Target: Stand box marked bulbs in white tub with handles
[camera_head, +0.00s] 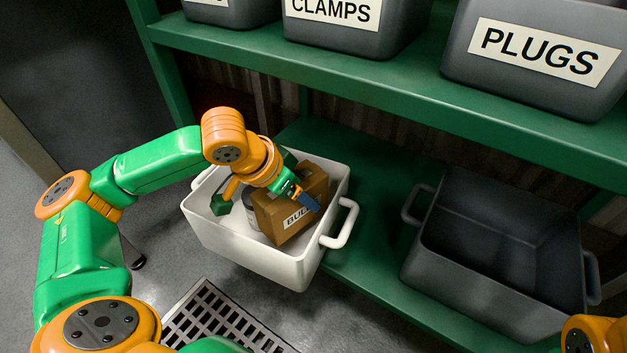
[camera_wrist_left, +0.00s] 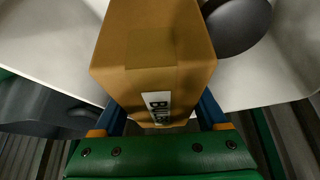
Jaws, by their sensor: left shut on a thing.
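The brown box (camera_head: 275,222) has a white label, partly hidden, that reads "BU..." in both views. It is inside the white tub with handles (camera_head: 318,264), slightly tilted in the head view. My left gripper (camera_head: 303,197) reaches into the tub from above and is shut on the box, with blue fingers on both sides. The box (camera_wrist_left: 153,52) fills the middle of the left wrist view between the fingers. Whether its base touches the tub floor is hidden. Of my right arm only an orange part shows at the bottom right; its gripper is out of view.
A dark round-topped thing (camera_wrist_left: 238,22) stands in the tub beside the box. A dark grey tub (camera_head: 500,240) stands empty to the right on the green lower shelf (camera_head: 372,262). Grey bins marked CLAMPS (camera_head: 345,38) and PLUGS (camera_head: 500,85) stand on the shelf above.

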